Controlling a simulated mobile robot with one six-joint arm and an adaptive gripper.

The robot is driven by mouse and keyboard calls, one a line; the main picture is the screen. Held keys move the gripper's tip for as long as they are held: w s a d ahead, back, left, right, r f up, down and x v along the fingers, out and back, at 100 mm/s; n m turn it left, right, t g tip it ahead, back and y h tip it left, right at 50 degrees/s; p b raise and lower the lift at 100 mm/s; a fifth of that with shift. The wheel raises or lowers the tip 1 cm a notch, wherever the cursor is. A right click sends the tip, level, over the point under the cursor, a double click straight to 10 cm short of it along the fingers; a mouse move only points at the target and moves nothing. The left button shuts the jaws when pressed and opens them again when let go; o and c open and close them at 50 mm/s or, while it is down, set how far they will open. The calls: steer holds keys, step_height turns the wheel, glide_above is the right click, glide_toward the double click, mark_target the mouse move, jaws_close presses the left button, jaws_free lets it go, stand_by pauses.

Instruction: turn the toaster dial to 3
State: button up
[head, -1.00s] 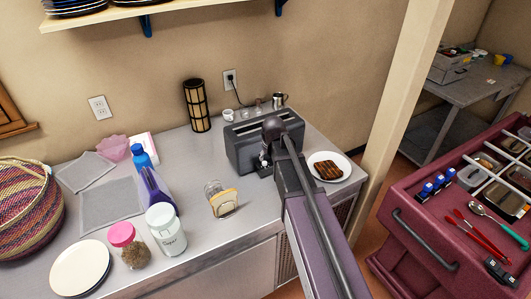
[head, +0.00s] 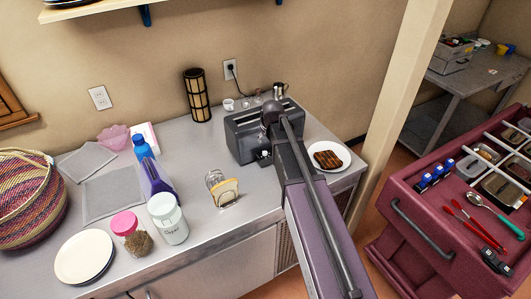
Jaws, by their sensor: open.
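The dark grey toaster (head: 243,136) stands at the back right of the steel counter, plugged into the wall. My arm reaches up from the bottom of the head view and covers the toaster's right front. My gripper (head: 265,157) is small in the picture, at the toaster's front, near its lower middle. It is open. I cannot tell whether its fingers touch the toaster. The dial and its setting are hidden or too small to make out.
A plate of grilled food (head: 328,157) sits close right of my arm. A cylindrical lantern (head: 197,95), small cups and a metal jug (head: 279,91) stand behind. A maroon cart (head: 400,200) is at the right.

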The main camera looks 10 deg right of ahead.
mark_target(265, 152)
steer(key=shift+b+x, duration=5.75)
steer(key=shift+x, duration=0.7)
jaws_close()
